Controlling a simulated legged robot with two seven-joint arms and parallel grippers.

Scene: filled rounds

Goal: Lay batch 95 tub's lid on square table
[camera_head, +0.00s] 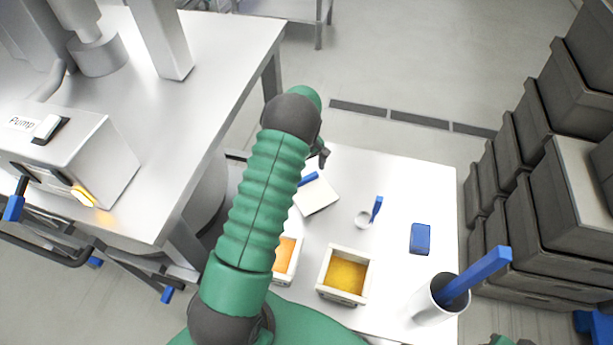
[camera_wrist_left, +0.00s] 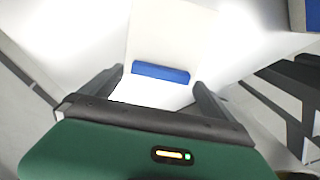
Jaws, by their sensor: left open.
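A white lid (camera_head: 318,198) with a blue handle (camera_head: 307,179) lies flat on the white table (camera_head: 405,185), at the table's left side. My left gripper (camera_head: 322,156) is open just beyond the handle in the head view. In the left wrist view, the blue handle (camera_wrist_left: 160,72) shows between the spread fingers of the left gripper (camera_wrist_left: 158,88), and the white lid (camera_wrist_left: 172,35) extends past it. Two open tubs stand nearer: one with orange contents (camera_head: 284,252), partly behind my arm, and one with yellow contents (camera_head: 345,273). No batch number is readable. My right gripper is not in view.
A small white scoop (camera_head: 363,220) with an upright blue handle, a blue block (camera_head: 420,239) and a white cup (camera_head: 436,302) holding a blue-handled tool share the table. Stacked grey crates (camera_head: 555,180) line the right. A steel bench (camera_head: 215,60) with a pump (camera_head: 70,155) stands left.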

